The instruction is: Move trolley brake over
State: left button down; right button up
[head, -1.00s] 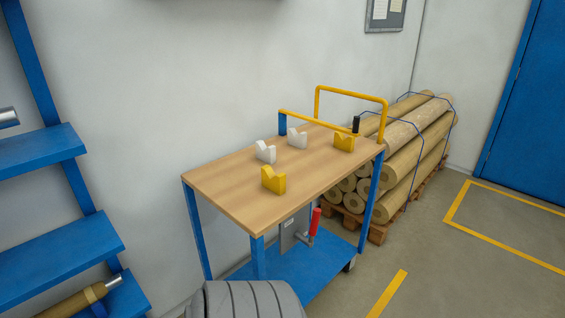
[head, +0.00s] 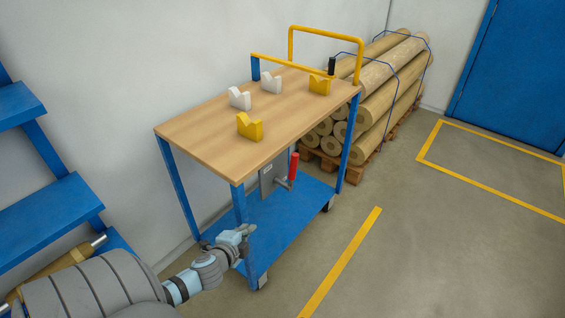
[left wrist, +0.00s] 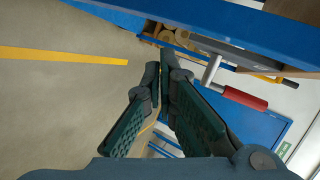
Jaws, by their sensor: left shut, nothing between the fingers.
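The trolley has a wooden top (head: 205,133), blue legs and a blue lower shelf (head: 283,232). Its brake is a lever with a red handle (head: 293,166) on a grey plate under the top; the handle stands upright in the head view. My left gripper (head: 247,229) is shut and empty, in front of the trolley's near leg, lower than the brake and to its left. In the left wrist view the shut fingers (left wrist: 158,68) point forward, and the red handle (left wrist: 245,97) is to their right, apart from them. My right gripper is not in view.
White and yellow V-blocks (head: 249,127) stand on the trolley top. A yellow rail (head: 326,32) is at its far end. Bundled rolls (head: 388,88) lie on a pallet behind. A blue rack (head: 50,215) stands at left. Floor right of the trolley is clear.

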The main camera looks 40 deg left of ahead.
aim_at(292, 164)
pick_arm(q)
jog(key=w+d+r+m+t, duration=0.2)
jog(key=r, duration=0.6)
jog(key=w+d+r+m+t, duration=0.2)
jog(key=w+r, duration=0.1)
jog(key=r, duration=0.4)
jog(key=shift+h, duration=0.4)
jog(key=x, duration=1.3)
jog(key=shift+w+a, duration=0.1)
jog(key=shift+w, duration=0.15)
